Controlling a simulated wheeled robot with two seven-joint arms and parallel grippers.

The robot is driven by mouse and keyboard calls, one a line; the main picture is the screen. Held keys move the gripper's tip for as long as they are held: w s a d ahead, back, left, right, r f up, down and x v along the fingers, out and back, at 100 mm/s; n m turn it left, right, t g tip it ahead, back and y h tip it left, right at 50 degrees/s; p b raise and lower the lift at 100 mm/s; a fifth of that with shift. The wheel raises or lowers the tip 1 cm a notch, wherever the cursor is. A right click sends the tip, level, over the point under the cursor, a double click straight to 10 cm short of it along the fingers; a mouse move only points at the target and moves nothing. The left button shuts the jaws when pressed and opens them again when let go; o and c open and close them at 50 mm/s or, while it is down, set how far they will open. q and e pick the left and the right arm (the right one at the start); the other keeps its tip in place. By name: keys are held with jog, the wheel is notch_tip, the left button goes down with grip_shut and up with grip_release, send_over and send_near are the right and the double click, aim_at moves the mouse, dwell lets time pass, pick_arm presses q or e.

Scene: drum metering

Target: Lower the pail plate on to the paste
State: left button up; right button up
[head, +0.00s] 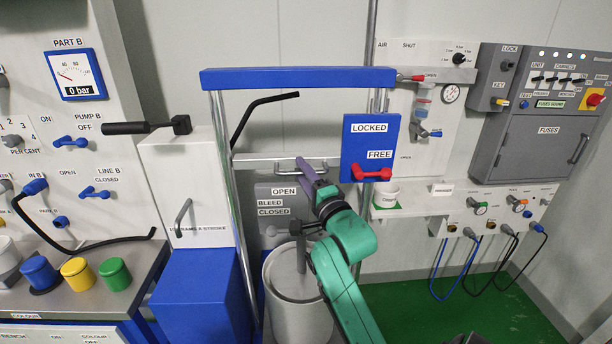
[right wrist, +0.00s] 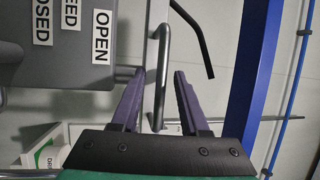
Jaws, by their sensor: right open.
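The pail (head: 297,322) stands below the blue-topped frame. A pale round plate (head: 297,283) shows at its mouth, with a rod rising from it; I cannot tell its exact depth. Above it, a pale crossbar (head: 255,157) spans the frame posts and carries a grey bar handle (head: 284,168). My right gripper (head: 305,166) is at the handle's right part. In the right wrist view the purple fingers (right wrist: 162,80) are open, with the grey handle (right wrist: 159,100) between them. My green arm hides part of the pail and crossbar. My left gripper is out of view.
A blue panel (head: 371,133) labelled LOCKED and FREE, with a red lever (head: 371,174), is close right of my gripper. Frame posts flank the pail.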

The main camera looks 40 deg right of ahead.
jog(key=p+v, duration=0.4)
jog(key=v, duration=1)
jog(key=shift+s+p, duration=0.25)
jog(key=shift+p, duration=0.15)
jog(key=shift+a, duration=0.1)
